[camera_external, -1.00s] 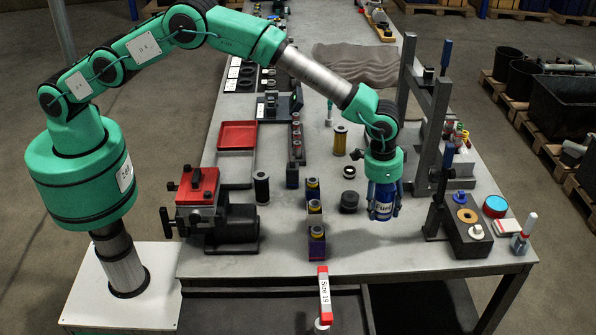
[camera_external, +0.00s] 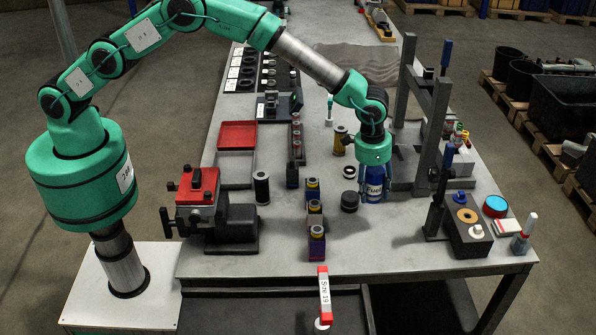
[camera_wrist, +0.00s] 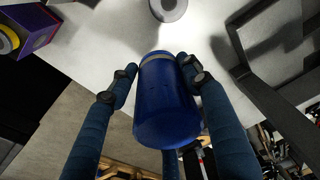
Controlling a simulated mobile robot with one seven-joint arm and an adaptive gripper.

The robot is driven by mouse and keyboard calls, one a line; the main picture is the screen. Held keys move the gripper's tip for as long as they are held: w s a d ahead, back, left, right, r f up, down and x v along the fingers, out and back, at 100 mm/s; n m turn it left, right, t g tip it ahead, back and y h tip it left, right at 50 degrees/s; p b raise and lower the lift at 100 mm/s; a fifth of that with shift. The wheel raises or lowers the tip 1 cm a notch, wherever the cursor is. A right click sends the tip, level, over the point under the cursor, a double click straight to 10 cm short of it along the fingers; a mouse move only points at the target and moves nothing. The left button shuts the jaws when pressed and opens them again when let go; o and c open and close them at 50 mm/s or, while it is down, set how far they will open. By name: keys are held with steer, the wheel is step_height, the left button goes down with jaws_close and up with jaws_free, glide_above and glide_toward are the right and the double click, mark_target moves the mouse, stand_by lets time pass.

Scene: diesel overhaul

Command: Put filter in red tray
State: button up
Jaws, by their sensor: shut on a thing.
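In the wrist view the blue filter (camera_wrist: 165,105) sits between the dark fingers of my gripper (camera_wrist: 157,72). Whether its lower end clears the bench is hard to tell. The red tray (camera_external: 238,134) is at the left side of the bench, well to the left of my gripper. Its floor looks empty.
A black round part (camera_external: 349,201) stands just left of the filter. A brass-coloured cylinder (camera_external: 340,140) and a row of small blocks (camera_external: 315,207) are between filter and tray. A red-topped vise (camera_external: 198,187) is at front left. A grey frame (camera_external: 432,115) rises at right.

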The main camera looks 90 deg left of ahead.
steer(key=s+a, duration=0.4)
steer(key=a, duration=0.5)
steer(key=s+a+n+b, duration=0.1)
steer(key=s+a, duration=0.3)
steer(key=a, duration=0.5)
steer(key=shift+s+r+n, duration=0.15)
steer(key=shift+s+n, duration=0.15)
steer(key=shift+s, duration=0.05)
steer(key=shift+n+y, duration=0.3)
steer(key=shift+n, duration=0.5)
steer(key=s+a, duration=0.4)
steer(key=s+a+b, duration=0.1)
steer(key=s+a, duration=0.7)
steer(key=shift+s+a+f+b, duration=0.15)
steer(key=shift+s+f+b, duration=0.15)
steer(key=shift+s, duration=0.1)
steer(key=s+a+f+n+b, duration=0.1)
steer(key=s+a, duration=0.2)
steer(key=s, duration=0.9)
steer(key=s+a+f+n, duration=0.1)
steer(key=s+a, duration=0.2)
steer(key=s, duration=0.9)
steer(key=s+a+f+n+b, duration=0.1)
steer(key=s+a+f, duration=0.1)
steer(key=s, duration=1)
steer(key=shift+s+a+b, duration=0.3)
steer(key=shift+s+a, duration=0.05)
steer(key=shift+a, duration=0.4)
